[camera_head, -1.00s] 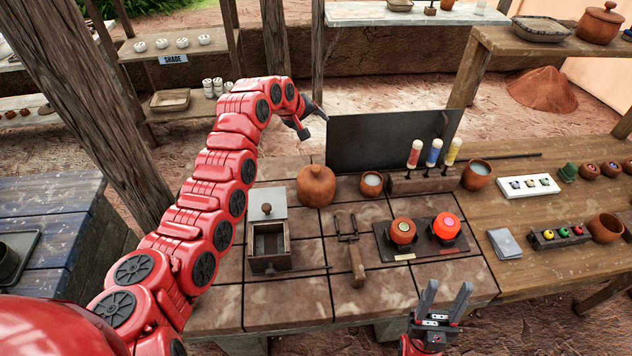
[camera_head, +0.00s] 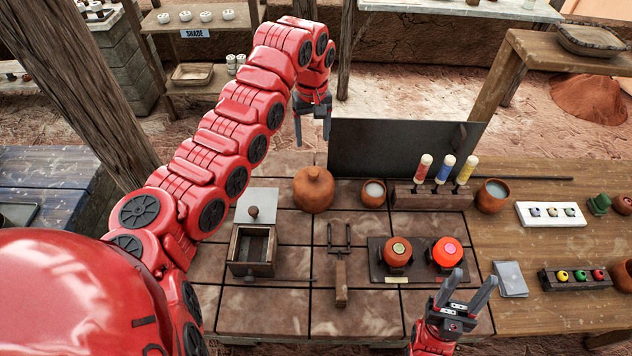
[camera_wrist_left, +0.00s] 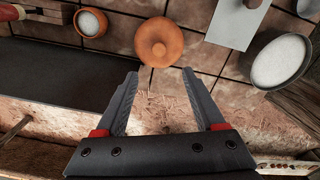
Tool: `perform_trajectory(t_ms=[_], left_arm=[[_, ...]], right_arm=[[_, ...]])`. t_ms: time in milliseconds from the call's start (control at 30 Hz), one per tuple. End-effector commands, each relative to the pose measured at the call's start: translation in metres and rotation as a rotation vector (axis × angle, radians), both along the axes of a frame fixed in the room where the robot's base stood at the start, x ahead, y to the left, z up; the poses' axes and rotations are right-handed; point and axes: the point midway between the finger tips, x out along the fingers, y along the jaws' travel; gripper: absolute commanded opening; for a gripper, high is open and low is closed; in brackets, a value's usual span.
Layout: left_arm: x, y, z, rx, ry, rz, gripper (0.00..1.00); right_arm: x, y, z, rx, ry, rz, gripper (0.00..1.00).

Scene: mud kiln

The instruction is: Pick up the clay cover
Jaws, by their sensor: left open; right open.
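The clay cover (camera_head: 314,190) is a round terracotta dome with a small knob, standing on the tiled table left of the dark upright panel. In the left wrist view the clay cover (camera_wrist_left: 159,43) lies just beyond the fingertips, centred between them. My left gripper (camera_head: 312,128) is open and empty, fingers pointing down, above and behind the cover and apart from it. Its spread fingers also show in the left wrist view (camera_wrist_left: 160,75). My right gripper (camera_head: 474,282) is open and empty at the front right, far from the cover.
A dark upright panel (camera_head: 397,150) stands right of the cover. A small clay cup of white stuff (camera_head: 373,194) is close to its right. A wooden box (camera_head: 252,251) with a grey lid (camera_head: 257,206) stands front left. A glowing red pot (camera_head: 447,252) sits in front of the bottle rack (camera_head: 432,202).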

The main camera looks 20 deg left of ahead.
Motion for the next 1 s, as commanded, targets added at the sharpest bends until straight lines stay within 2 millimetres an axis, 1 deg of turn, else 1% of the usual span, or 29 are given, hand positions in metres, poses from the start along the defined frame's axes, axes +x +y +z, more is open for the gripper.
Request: perform_trajectory(t_ms=[100, 167, 400, 467, 500, 600, 667, 767, 900, 967, 1000], left_arm=[[-0.001, -0.003, -0.02, -0.005, 0.004, -0.001, 0.71], [0.0, -0.003, -0.028, -0.006, 0.0, -0.003, 0.71], [0.0, -0.003, -0.067, -0.004, -0.001, -0.001, 0.71], [0.0, 0.0, -0.073, 0.0, 0.0, 0.001, 0.71], [0.0, 0.0, -0.079, 0.0, 0.001, 0.0, 0.71], [0.0, -0.001, -0.089, -0.001, 0.003, -0.002, 0.71], [0.0, -0.001, -0.091, -0.001, 0.001, -0.002, 0.71], [0.0, 0.0, -0.096, 0.0, 0.0, -0.001, 0.71], [-0.001, 0.002, -0.113, 0.002, 0.005, -0.001, 0.71], [0.0, 0.003, -0.12, 0.001, 0.002, -0.002, 0.71], [0.0, 0.001, -0.127, 0.002, 0.004, -0.004, 0.71]], right_arm=[[0.0, 0.0, 0.003, 0.0, 0.0, 0.0, 0.5], [0.0, 0.0, 0.003, 0.0, 0.0, 0.0, 0.5], [0.0, 0.0, 0.005, 0.0, 0.0, 0.0, 0.5], [0.0, 0.0, 0.011, 0.0, 0.0, 0.0, 0.5], [0.0, 0.0, 0.013, 0.0, 0.0, 0.0, 0.5], [0.0, 0.0, 0.015, 0.0, 0.0, 0.0, 0.5], [0.0, 0.0, 0.016, 0.0, 0.0, 0.0, 0.5], [0.0, 0.0, 0.024, 0.0, 0.0, 0.0, 0.5], [0.0, 0.0, 0.038, 0.0, 0.0, 0.0, 0.5], [0.0, 0.0, 0.043, 0.0, 0.0, 0.0, 0.5], [0.0, 0.0, 0.043, 0.0, 0.0, 0.0, 0.5]])
